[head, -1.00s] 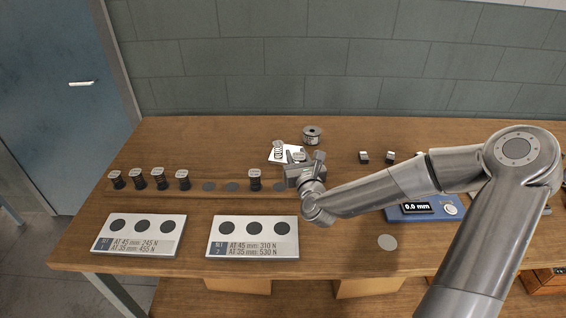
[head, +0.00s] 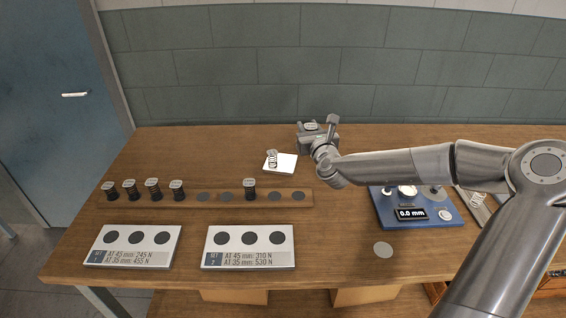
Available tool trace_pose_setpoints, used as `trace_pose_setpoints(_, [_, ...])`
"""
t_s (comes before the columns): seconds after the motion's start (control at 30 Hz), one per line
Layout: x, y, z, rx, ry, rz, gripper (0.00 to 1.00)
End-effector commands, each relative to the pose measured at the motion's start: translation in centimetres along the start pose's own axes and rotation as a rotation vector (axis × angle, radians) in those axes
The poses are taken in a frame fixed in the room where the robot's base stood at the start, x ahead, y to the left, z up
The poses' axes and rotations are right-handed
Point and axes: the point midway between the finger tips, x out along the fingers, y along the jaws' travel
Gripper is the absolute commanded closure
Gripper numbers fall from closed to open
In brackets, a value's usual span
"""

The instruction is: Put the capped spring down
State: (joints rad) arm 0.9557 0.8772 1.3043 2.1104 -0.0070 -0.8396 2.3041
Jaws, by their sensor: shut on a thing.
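My gripper (head: 317,129) is at the back of the bench, right of the white card (head: 289,165). It is shut on the capped spring (head: 311,126), of which only the pale cap shows between the fingers. The rest of that spring is hidden by the gripper, so I cannot tell whether it touches anything below. Similar capped dark springs stand on the wooden strip (head: 105,205): several at its left end and one (head: 250,189) further right. Empty dark round spots (head: 274,196) lie on the strip on both sides of that one.
A bare spring (head: 271,159) stands on the white card. Two label plates (head: 110,260) (head: 275,261) with empty dark spots lie in front. A blue gauge (head: 435,223) reading 0.0 mm is at right, below my arm.

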Motion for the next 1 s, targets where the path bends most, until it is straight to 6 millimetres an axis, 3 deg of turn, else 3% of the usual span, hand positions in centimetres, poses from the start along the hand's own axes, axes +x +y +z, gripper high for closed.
trace_pose_setpoints(0.1, [2.3,-0.4,1.3,0.003,-0.002,0.001,0.93])
trace_pose_setpoints(0.3, [4.1,-0.1,1.8,0.006,-0.001,0.005,0.93])
trace_pose_setpoints(0.8, [8.5,7.2,-3.3,0.007,0.000,0.006,0.93])
trace_pose_setpoints(1.0, [9.7,8.9,-4.6,0.006,-0.001,0.003,0.93])
